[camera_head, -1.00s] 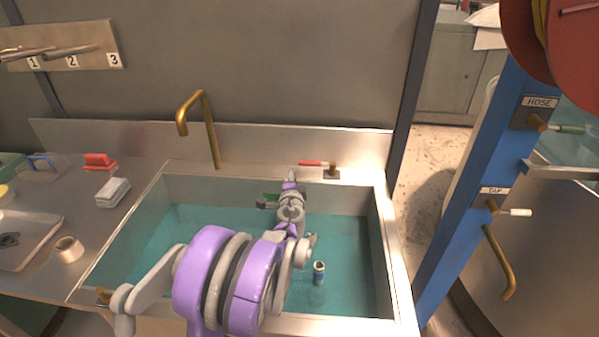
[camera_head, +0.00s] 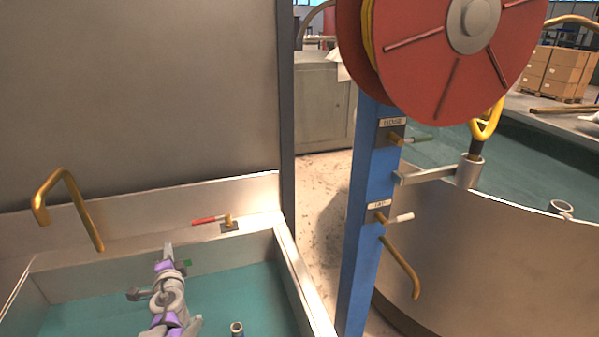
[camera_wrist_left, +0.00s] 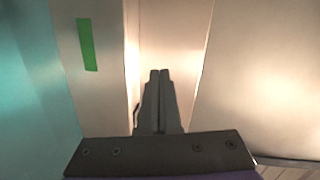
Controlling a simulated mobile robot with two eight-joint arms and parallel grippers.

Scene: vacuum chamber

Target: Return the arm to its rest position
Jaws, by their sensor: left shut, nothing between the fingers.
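My left arm, purple and grey, reaches up from the bottom edge into the sink in the head view. My right gripper shows in neither view.
The sink (camera_head: 300,275) has a brass faucet (camera_head: 70,200) and a red-handled valve (camera_head: 228,222) behind it. A small can (camera_head: 237,328) stands in the sink. Right of it are a blue post (camera_head: 363,240) with hose and tap valves, a red reel (camera_head: 420,40) and a large round tank (camera_head: 470,260).

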